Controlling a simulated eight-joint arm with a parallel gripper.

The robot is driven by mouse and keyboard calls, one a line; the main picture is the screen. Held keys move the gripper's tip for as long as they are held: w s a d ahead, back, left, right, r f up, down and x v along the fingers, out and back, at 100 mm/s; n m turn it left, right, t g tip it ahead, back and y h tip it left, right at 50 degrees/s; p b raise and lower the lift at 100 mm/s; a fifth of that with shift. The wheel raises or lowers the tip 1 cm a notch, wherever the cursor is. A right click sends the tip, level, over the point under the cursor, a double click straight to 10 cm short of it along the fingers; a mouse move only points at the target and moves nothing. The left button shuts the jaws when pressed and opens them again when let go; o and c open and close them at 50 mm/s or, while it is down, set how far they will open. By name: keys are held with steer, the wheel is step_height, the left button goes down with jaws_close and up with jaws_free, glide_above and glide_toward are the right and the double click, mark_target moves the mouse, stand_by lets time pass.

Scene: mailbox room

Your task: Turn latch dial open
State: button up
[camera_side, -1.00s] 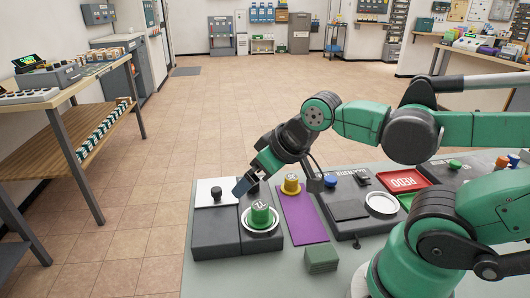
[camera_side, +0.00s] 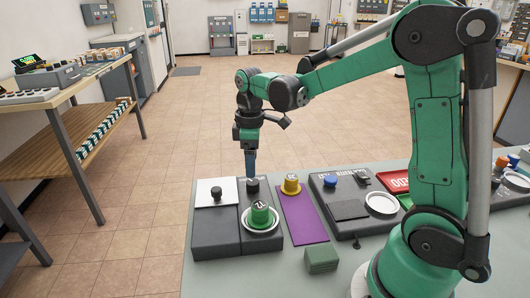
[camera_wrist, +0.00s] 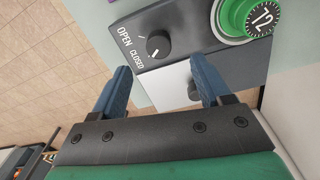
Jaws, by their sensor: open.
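The latch dial (camera_wrist: 158,45) is a round black knob with a white pointer line, beside the printed words OPEN and CLOSED. The line appears on the CLOSED side. In the side view my gripper (camera_side: 250,173) points straight down, close above the dial. Whether it touches cannot be told.
A second black knob (camera_side: 216,193) sits on a white panel to the left, partly behind a finger in the wrist view. A yellow cylinder (camera_side: 291,184) stands on the purple mat (camera_side: 305,222) to the right. A green block (camera_side: 321,259) lies in front.

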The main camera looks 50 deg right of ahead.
mark_target(252, 182)
steer(key=shift+w+f, duration=0.1)
steer(key=shift+f, duration=2.75)
steer(key=shift+c, duration=0.2)
jaws_close()
